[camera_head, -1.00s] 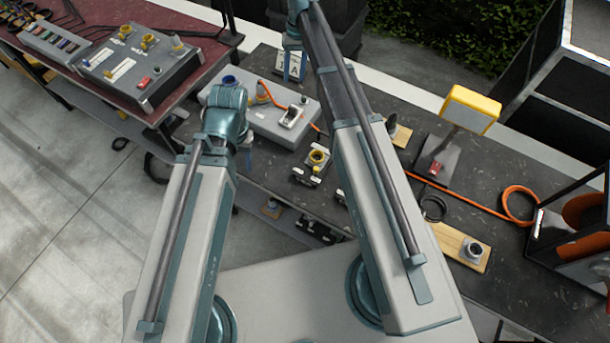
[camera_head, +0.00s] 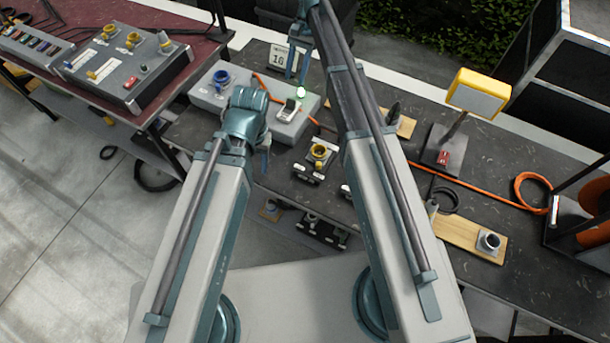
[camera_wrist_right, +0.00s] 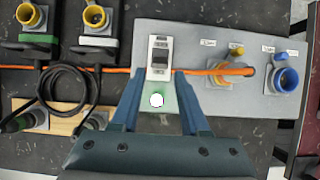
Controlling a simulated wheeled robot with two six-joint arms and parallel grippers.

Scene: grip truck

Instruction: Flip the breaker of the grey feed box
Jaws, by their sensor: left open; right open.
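The grey feed box (camera_head: 213,100) lies on the dark bench, partly behind my arms in the head view; its pale top (camera_wrist_right: 215,110) fills the middle of the right wrist view. Its breaker (camera_head: 288,110) is a white switch with a dark lever, also clear in the wrist view (camera_wrist_right: 160,57). A round lamp (camera_wrist_right: 157,100) beside it glows white with a green halo. My right gripper (camera_head: 297,78) is open and empty; in the wrist view its fingertips (camera_wrist_right: 158,76) flank the space just below the breaker. My left gripper (camera_head: 264,150) is mostly hidden behind its own wrist.
Blue (camera_head: 221,79) and yellow sockets and an orange cable are on the box. A yellow-topped stand (camera_head: 478,93), a wooden board with a socket (camera_head: 466,232) and a cable reel (camera_head: 590,195) stand to the right. Another grey panel (camera_head: 128,60) is on the red-topped table at left.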

